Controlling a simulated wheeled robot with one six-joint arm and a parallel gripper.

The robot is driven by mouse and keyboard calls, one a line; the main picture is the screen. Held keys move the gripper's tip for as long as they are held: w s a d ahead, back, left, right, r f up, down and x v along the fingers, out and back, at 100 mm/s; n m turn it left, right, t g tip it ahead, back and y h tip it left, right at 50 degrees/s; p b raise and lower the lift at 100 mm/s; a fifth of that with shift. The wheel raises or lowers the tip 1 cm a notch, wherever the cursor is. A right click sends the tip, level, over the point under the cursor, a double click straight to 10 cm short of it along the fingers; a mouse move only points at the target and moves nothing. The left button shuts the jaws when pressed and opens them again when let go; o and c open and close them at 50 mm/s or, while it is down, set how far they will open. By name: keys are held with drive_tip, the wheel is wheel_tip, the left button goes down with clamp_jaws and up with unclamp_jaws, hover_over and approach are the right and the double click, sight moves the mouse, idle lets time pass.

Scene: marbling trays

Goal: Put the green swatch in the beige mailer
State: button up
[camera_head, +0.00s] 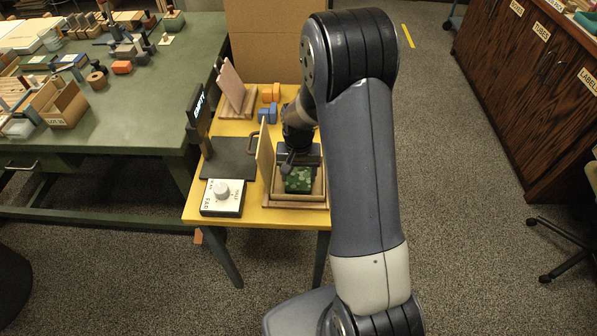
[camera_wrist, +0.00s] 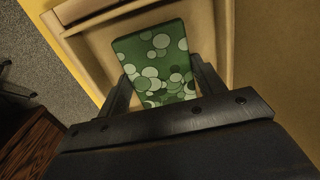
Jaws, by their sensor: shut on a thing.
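The green swatch (camera_wrist: 155,62), patterned with pale and dark round spots, is between the fingers of my gripper (camera_wrist: 157,88) in the wrist view. In the head view the green swatch (camera_head: 299,181) shows below my gripper (camera_head: 296,160), which is shut on it. The swatch is inside or just over the beige mailer (camera_head: 294,204), an open box with a raised lid on its left. The mailer's wall (camera_wrist: 222,30) shows around the swatch in the wrist view. I cannot tell whether the swatch touches the mailer's floor.
The mailer stands on a yellow table (camera_head: 246,206). A white box with a knob (camera_head: 223,197) and a dark stand (camera_head: 228,158) are to its left. Orange blocks (camera_head: 270,94), blue blocks (camera_head: 268,113) and an upright panel (camera_head: 232,86) are behind. A cluttered green bench (camera_head: 150,110) is at left.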

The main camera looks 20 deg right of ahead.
sight(299, 176)
drive_tip(key=shift+f, duration=0.15)
drive_tip(key=o, duration=1)
drive_tip(key=shift+r, duration=0.2)
wheel_tip(299, 176, up, 12)
drive_tip(key=shift+r, duration=0.1)
